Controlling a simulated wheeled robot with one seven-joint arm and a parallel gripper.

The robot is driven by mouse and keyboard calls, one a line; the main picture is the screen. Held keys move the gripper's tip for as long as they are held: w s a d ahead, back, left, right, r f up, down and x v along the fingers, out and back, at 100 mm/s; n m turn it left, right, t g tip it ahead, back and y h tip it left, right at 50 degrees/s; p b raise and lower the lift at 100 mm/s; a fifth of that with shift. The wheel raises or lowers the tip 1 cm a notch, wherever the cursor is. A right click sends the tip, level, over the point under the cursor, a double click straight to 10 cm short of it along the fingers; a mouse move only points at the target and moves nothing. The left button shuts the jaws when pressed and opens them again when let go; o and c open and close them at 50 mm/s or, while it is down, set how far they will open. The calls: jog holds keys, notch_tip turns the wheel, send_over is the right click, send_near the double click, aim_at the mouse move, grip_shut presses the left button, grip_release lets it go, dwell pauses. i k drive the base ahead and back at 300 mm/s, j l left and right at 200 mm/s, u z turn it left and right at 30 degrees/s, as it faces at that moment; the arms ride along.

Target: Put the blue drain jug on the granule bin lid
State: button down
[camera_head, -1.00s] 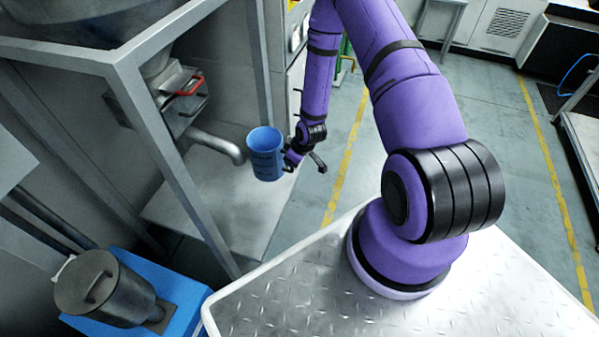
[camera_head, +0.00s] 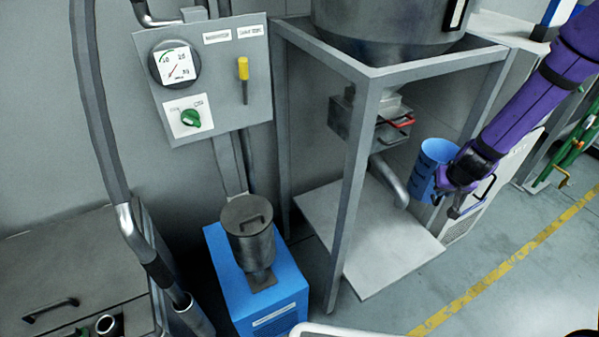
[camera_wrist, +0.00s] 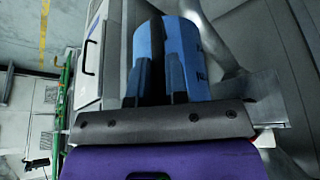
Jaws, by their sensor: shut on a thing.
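The blue drain jug (camera_head: 430,165) is held upright in the air at the right, near the steel frame's bent pipe. It also shows in the wrist view (camera_wrist: 192,42), behind the dark fingers. My gripper (camera_head: 447,182) is shut on the jug's near right side. In the wrist view my gripper (camera_wrist: 160,75) covers part of the jug. A flat grey lid with a black handle (camera_head: 75,262) lies at the lower left and looks like the granule bin lid. My gripper and the jug are far to the right of it.
A steel frame (camera_head: 355,180) with a hopper above stands between the jug and the lid. A blue unit (camera_head: 285,300) with a grey canister (camera_head: 248,235) stands nearer the lid. A hose and metal lance (camera_head: 140,235) rise at the lid's right side.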

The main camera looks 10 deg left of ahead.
aim_at(59, 280)
jog(key=k+j+u, duration=0.25)
jog(key=k+u, duration=0.15)
jog(key=k, duration=0.2)
jog(key=k+j+u, duration=0.55)
jog(key=j, duration=0.15)
jog(key=j+u, duration=0.25)
jog(key=i+j+u, duration=0.35)
jog(key=i+j, duration=0.15)
jog(key=i, duration=0.25)
jog(key=i+j+u, duration=0.2)
jog(key=i, duration=0.25)
